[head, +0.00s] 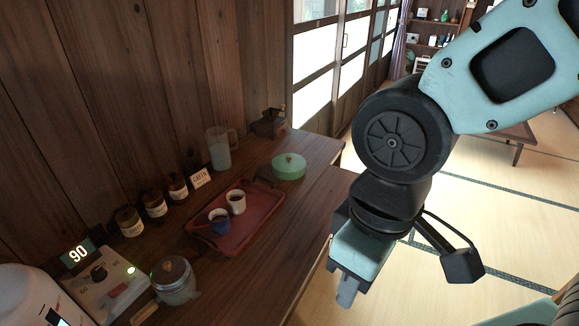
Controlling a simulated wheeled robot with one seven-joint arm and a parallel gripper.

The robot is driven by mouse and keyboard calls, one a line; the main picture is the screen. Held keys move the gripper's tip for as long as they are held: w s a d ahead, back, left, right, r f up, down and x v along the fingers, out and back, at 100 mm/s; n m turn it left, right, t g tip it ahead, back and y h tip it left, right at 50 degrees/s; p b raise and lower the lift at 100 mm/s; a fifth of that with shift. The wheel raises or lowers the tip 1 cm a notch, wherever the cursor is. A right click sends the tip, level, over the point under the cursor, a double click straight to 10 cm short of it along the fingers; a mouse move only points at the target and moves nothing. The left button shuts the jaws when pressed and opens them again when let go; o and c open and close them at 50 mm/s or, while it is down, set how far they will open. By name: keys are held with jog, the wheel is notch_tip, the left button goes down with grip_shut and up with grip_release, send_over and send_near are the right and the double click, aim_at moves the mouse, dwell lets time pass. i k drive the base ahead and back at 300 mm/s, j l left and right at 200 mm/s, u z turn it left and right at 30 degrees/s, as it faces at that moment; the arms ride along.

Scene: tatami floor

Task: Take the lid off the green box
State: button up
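The green box (288,172) is a low round box on the wooden counter, beyond the red tray. Its green lid (289,160) sits on top and has a small pale knob in the middle. My gripper (347,292) hangs over the counter's right edge, nearer to me than the box and to its right, apart from it. The gripper points downward. Its fingers are mostly hidden behind its own body, so its opening does not show.
The counter's front right is clear.

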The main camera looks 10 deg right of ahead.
aim_at(287, 163)
jog(key=u, duration=0.3)
jog(key=i+l+u, duration=0.15)
jog(key=u, duration=0.2)
jog(key=i+l+u, duration=0.1)
jog(key=l+u, duration=0.25)
jog(key=i+l+u, duration=0.1)
jog(key=u, duration=0.25)
jog(key=i+l+u, duration=0.15)
jog(key=l, duration=0.5)
jog(key=i+l+u, duration=0.1)
jog(key=l, duration=0.6)
jog(key=i+l+u, duration=0.15)
jog(key=l, duration=0.55)
jog(key=k, duration=0.05)
